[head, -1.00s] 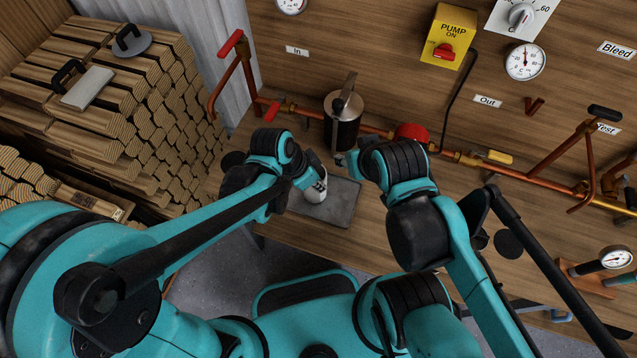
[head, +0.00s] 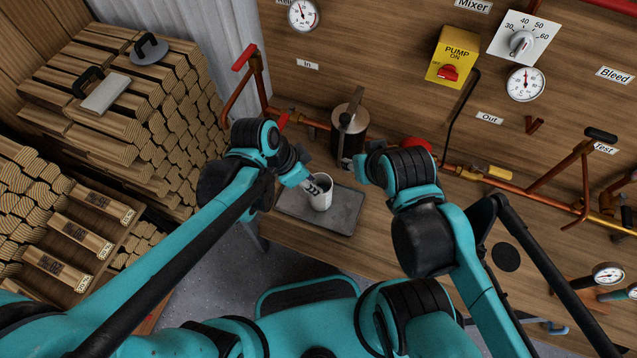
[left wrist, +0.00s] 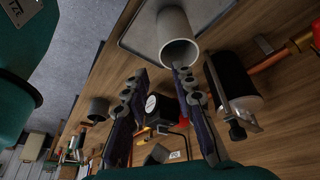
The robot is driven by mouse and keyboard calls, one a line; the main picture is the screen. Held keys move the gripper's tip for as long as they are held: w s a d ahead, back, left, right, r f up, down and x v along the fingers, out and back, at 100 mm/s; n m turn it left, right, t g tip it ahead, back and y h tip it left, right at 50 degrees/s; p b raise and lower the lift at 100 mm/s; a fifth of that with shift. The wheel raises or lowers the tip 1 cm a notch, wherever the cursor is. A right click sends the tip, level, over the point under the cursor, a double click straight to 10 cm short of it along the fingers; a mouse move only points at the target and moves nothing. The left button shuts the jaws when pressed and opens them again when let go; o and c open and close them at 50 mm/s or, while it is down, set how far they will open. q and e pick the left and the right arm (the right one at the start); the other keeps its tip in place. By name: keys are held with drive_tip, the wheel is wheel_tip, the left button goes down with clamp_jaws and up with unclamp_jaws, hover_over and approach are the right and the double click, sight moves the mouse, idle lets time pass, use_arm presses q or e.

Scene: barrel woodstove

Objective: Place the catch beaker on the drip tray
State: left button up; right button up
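The catch beaker (head: 321,199), a white cup with dark marking, stands upright on the grey drip tray (head: 345,220), towards its middle. My left gripper (head: 308,184) is just left of the beaker, at its rim height. In the left wrist view, its two fingers (left wrist: 161,72) are spread. The beaker (left wrist: 176,25) is beyond the fingertips, its mouth partly covered by one finger; contact cannot be told. The tray (left wrist: 136,22) also shows there. My right gripper (head: 347,163) is behind the tray, near a dark canister; its fingers are largely hidden.
The dark canister (head: 350,136) with a metal top stands behind the tray. Copper pipes with a red handle (head: 282,122) and a yellow handle (head: 499,173) run along the back panel. Stacked firewood (head: 150,100) is at left. Bare bench (head: 290,240) lies in front of the tray.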

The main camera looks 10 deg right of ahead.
use_arm(q)
drive_tip(key=shift+v, duration=1.15)
drive_tip(key=shift+w+a, duration=0.1)
drive_tip(key=a+r+n+t+y, duration=0.2)
drive_tip(key=a+n, duration=0.5)
drive_tip(key=a, duration=0.4)
drive_tip(key=a+r+n+t+y, duration=0.2)
drive_tip(key=a+n, duration=0.5)
drive_tip(key=a, duration=0.5)
drive_tip(key=shift+s+a+r+n+t, duration=0.2)
drive_tip(key=shift+s+r+n+t, duration=0.2)
drive_tip(key=shift+r+t, duration=0.6)
drive_tip(key=shift+f, duration=0.25)
wheel_tip(320, 180, down, 3)
drive_tip(key=shift+r+b, duration=0.1)
drive_tip(key=shift+b, duration=1.15)
